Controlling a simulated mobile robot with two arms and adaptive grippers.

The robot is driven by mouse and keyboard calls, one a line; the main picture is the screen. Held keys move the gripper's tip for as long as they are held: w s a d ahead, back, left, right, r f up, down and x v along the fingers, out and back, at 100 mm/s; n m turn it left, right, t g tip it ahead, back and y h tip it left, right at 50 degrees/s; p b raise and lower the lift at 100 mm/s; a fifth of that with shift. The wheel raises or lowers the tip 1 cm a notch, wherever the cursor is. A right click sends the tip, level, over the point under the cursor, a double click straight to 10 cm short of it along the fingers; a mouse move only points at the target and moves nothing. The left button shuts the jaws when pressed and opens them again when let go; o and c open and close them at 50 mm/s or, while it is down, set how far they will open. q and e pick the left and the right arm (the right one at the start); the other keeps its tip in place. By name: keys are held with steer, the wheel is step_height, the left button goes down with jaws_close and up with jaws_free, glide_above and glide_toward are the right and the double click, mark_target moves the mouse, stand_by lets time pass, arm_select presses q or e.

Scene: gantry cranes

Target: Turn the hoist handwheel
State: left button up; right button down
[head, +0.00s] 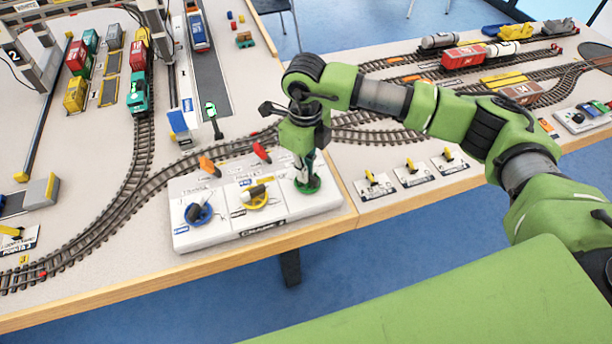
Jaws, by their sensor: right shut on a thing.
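A white control box (228,238) stands at the table's front edge with three handwheels in a row. A blue handwheel (198,216) is at the left and a yellow handwheel (257,200) is in the middle. The green handwheel (314,185) is at the right; its label is hidden, so I take it as the hoist handwheel. My right gripper (305,170) points down over the green handwheel and is shut on it, covering much of it. My left gripper is not in view.
Red and orange levers (262,152) stand just behind the box. Curved track (140,190) runs behind and left of it. Small yellow switches (412,168) lie to the right, under my right arm.

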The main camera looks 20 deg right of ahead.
steer(key=shift+w+a+r+n+b, duration=0.1)
steer(key=shift+n+b, duration=1)
steer(key=shift+n, duration=0.2)
steer(key=c, duration=2.2)
jaws_free()
steer(key=shift+o, duration=0.2)
step_height(320, 180, up, 12)
